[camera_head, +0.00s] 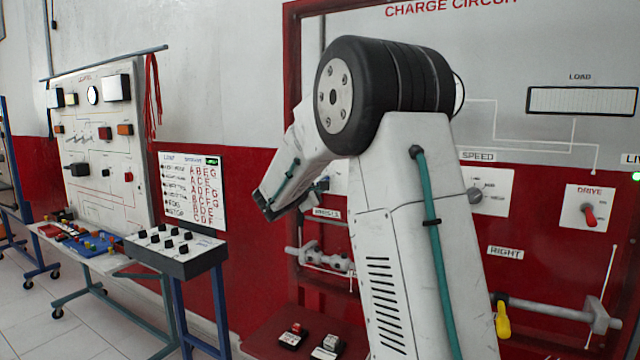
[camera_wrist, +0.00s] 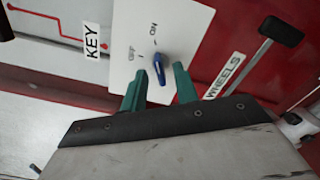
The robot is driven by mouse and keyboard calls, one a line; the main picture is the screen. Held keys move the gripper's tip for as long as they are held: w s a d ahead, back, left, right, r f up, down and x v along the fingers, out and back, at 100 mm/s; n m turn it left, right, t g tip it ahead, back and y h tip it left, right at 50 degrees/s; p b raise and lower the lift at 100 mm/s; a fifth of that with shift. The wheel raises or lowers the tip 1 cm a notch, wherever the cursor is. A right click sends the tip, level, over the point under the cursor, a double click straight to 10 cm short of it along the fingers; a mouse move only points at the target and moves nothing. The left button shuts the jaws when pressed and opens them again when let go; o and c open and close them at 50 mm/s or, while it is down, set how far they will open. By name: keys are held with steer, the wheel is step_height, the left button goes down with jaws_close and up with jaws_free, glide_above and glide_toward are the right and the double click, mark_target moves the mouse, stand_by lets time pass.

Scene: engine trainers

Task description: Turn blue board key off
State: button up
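The blue key (camera_wrist: 158,68) is a small knob on a white panel (camera_wrist: 125,25) marked OFF and ON, with a KEY label (camera_wrist: 91,41) beside it, in the wrist view. The knob's upper end points up, nearer the ON mark than the OFF mark. My gripper (camera_wrist: 160,69) has its two green fingers apart, one on each side of the knob. Gaps show between the fingers and the knob; I cannot tell how deep the fingers reach. In the head view my arm hides the key and most of its panel (camera_head: 338,176).
In the head view, a DRIVE panel (camera_head: 576,197) with a red key (camera_head: 590,214) and a SPEED panel (camera_head: 497,190) are on the red wall. A bench with a switch box (camera_head: 175,262) stands left.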

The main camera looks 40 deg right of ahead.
steer(key=shift+w+d, duration=0.2)
steer(key=shift+d, duration=0.45)
jaws_close()
